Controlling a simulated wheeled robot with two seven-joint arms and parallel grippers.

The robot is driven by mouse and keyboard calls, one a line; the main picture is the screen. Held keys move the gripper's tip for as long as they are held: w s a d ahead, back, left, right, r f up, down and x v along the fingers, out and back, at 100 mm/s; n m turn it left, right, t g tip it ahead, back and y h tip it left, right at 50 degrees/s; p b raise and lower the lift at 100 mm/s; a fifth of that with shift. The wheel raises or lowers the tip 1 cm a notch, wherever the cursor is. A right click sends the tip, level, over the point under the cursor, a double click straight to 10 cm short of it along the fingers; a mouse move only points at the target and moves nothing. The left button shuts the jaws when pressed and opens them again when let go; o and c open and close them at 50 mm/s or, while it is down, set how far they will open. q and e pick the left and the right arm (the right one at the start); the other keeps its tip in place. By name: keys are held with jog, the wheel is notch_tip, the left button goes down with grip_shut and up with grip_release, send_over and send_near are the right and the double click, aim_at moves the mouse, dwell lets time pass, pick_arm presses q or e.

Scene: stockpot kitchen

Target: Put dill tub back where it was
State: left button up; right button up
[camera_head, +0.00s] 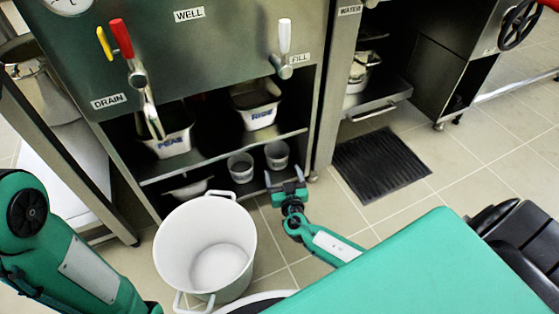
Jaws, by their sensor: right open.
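No label is readable on either, so I cannot tell which is the dill tub. My right gripper (285,176) is open, with its fingers pointing toward the cabinet, just in front of and below the right grey tub. It appears empty, with a gap between it and the tub. My left arm shows at the left edge; its gripper is out of view.
A tub marked PEAS (172,143) and one marked like RICE (257,105) stand on the shelf (215,158). Another pale container (188,187) sits lower, partly hidden. A large white stockpot (205,250) stands in front, left of my right gripper. A black mat (380,165) lies on the floor at right.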

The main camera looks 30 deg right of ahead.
jog(key=shift+v, duration=1.15)
jog(key=shift+s+a, duration=0.1)
jog(key=shift+s, duration=0.25)
